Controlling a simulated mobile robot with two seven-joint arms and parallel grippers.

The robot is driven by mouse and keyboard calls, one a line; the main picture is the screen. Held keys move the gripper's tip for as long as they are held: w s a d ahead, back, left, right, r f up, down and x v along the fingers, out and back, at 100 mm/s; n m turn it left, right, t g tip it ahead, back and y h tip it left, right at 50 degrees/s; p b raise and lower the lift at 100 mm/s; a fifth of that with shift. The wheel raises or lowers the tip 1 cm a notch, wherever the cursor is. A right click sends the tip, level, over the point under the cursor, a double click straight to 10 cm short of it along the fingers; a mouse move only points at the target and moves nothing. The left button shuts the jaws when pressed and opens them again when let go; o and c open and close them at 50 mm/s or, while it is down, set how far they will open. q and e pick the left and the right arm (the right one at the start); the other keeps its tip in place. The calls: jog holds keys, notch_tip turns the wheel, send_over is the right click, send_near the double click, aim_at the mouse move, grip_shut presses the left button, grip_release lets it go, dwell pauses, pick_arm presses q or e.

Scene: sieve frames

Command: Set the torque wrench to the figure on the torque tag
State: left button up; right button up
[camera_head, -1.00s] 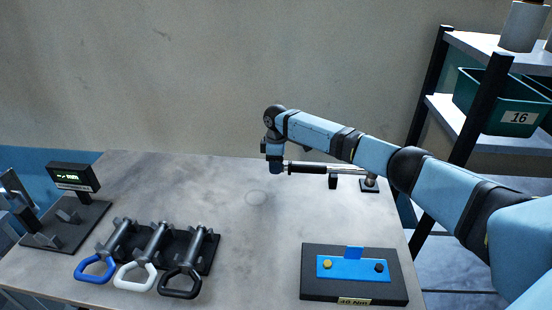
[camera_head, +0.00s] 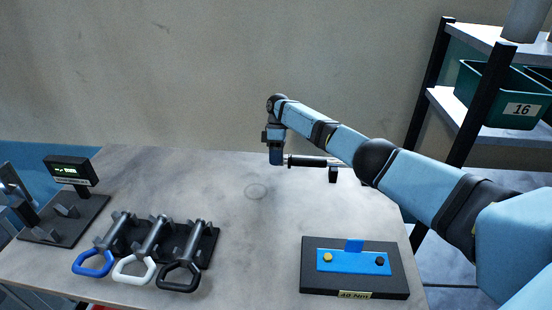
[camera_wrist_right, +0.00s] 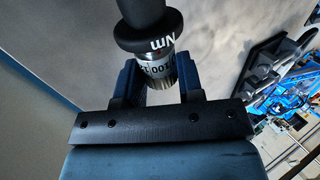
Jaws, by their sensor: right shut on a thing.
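The torque wrench (camera_head: 309,161) lies roughly level at the back right of the table, with a dark grip and a support under it. My right gripper (camera_head: 277,157) is shut on its left end. In the right wrist view, the jaws (camera_wrist_right: 159,85) are on either side of the knurled adjusting end (camera_wrist_right: 160,75). A scale with "100" and a black collar marked "Nm" show there; the set value cannot be read for certain. The torque tag (camera_head: 356,295), reading "40 Nm", is on the front of a dark block at the front right.
The dark block (camera_head: 312,275) carries a blue plate (camera_head: 353,262). A rack with blue, white and black-handled gauges (camera_head: 160,240) stands front left. A digital display (camera_head: 70,170) is at the far left. Shelving with a green bin (camera_head: 490,90) stands right. The table middle is clear.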

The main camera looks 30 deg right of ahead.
jog(key=o, duration=0.9)
jog(key=shift+r, duration=0.1)
jog(key=shift+b+v, duration=1.35)
jog(key=shift+v, duration=4.6)
